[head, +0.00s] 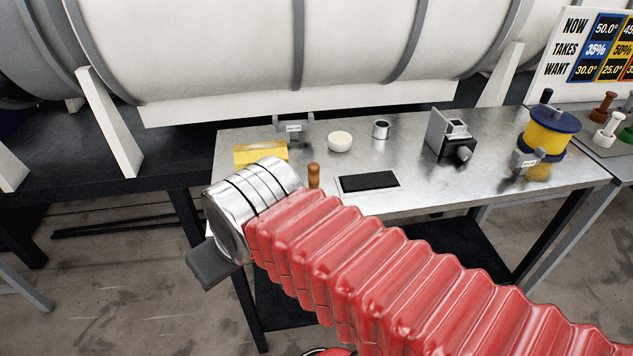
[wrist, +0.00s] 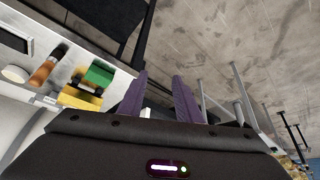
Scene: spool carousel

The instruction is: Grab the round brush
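A small upright piece with an orange-brown wooden handle (head: 314,175) stands on the metal table, just beyond my silver wrist. It looks most like the round brush, but its lower end is hidden behind my arm, so I cannot be sure. In the wrist view a brown handled piece (wrist: 47,66) lies at the upper left, outside the fingers. My gripper's two purple fingers (wrist: 160,78) are spread apart, with no object held between them. In the head view only the dark gripper body (head: 213,263) shows, off the table's front left corner; the fingers are hidden there.
On the metal table (head: 240,205) stand a yellow block (head: 260,153), a white bowl (head: 340,141), a metal cup (head: 381,129), a black pad (head: 370,182), a grey device (head: 450,135) and a yellow-blue spool (head: 548,130). A big white cylinder (head: 220,50) rises behind. A green block (wrist: 99,73) shows in the wrist view.

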